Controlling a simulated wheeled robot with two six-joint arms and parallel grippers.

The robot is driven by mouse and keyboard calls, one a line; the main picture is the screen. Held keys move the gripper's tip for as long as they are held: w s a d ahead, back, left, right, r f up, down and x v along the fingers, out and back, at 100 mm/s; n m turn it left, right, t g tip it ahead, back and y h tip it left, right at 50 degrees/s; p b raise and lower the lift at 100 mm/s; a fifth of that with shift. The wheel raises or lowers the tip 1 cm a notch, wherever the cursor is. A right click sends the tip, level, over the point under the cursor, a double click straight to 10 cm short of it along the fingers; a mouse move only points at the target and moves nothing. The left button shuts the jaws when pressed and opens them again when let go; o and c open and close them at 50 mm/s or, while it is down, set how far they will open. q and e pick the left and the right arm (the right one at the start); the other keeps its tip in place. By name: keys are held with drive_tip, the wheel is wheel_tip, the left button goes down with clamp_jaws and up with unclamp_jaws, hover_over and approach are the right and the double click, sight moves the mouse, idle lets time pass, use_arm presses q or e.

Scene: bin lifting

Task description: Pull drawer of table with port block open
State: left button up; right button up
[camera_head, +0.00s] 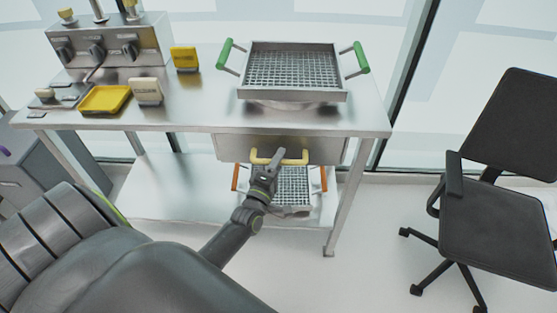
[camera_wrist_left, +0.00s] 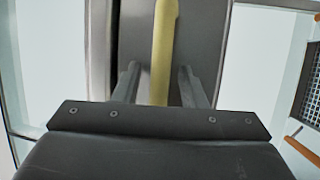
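The drawer (camera_head: 232,150) is under the right part of the metal table (camera_head: 205,118) and looks shut. Its front has a yellow bar handle (camera_head: 294,160), which also shows in the left wrist view (camera_wrist_left: 164,50). My left gripper (camera_head: 267,165) is at the left part of this handle. In the left wrist view, the fingers (camera_wrist_left: 158,88) are apart, one on each side of the handle, with gaps visible. Whether either finger touches it, I cannot tell. A grey metal block (camera_head: 108,47) with black knobs stands at the table's back left. My right gripper is not in view.
A mesh bin (camera_head: 293,93) with green handles stands on the table above the drawer. Another bin (camera_head: 293,200) with orange handles is on the lower shelf (camera_head: 165,188). A yellow tray (camera_head: 104,100) lies at left. A black chair (camera_head: 495,215) stands right; floor between is clear.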

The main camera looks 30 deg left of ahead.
use_arm(q)
clamp_jaws()
drive_tip(key=shift+s, duration=0.1)
idle(0.3)
